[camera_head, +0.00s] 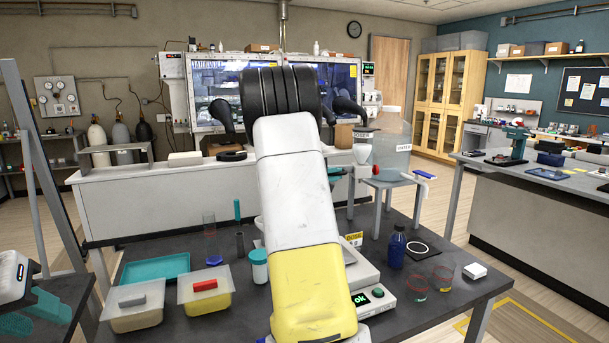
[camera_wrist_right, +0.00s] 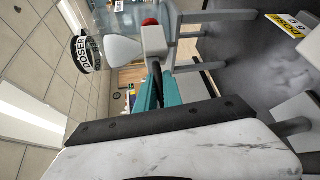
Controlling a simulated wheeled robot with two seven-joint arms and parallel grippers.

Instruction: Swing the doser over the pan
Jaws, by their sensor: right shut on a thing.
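The doser (camera_head: 363,148) is a white funnel with a dark labelled top, seen just right of my raised arm. In the right wrist view the doser (camera_wrist_right: 122,50) shows on its side with its black label. My right gripper (camera_head: 335,173) is mostly hidden behind my arm; its teal finger (camera_wrist_right: 172,92) lies against a black bar by the doser's white block and red knob. It is shut on this dark bar. The balance (camera_head: 385,300) shows a green OK; its pan is largely hidden behind my arm. My left gripper (camera_head: 33,313) is at the lower left, teal fingers apart, empty.
On the dark bench are a blue bottle (camera_head: 397,248), glass beakers (camera_head: 442,277), a teal tray (camera_head: 157,269), lidded tubs (camera_head: 205,290) and a white jar (camera_head: 259,266). A water tank (camera_head: 391,150) stands behind.

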